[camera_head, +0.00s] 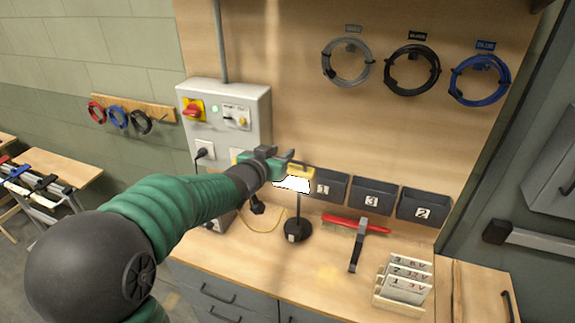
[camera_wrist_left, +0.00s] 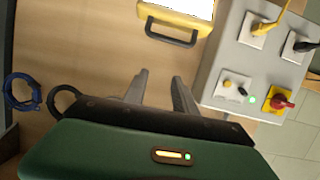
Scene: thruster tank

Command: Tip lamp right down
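The desk lamp stands upright on the wooden bench, with a yellow head (camera_head: 302,172), a lit white face (camera_head: 292,184), a thin stem and a round black base (camera_head: 298,231). In the left wrist view its yellow head (camera_wrist_left: 190,22) is at the top, with a dark handle (camera_wrist_left: 171,36) on its near side. My left gripper (camera_head: 287,160) is beside the head's left end in the head view. In the wrist view its two fingers (camera_wrist_left: 158,84) are apart with nothing between them, and the handle lies beyond their tips. My right gripper is not in view.
Numbered dark bins (camera_head: 372,195) line the back of the bench. A red-and-black tool (camera_head: 357,224) and a card rack (camera_head: 404,284) lie to the right. A grey switch box (camera_head: 232,120) is on the wall behind my left arm. Cable coils (camera_head: 411,70) hang above.

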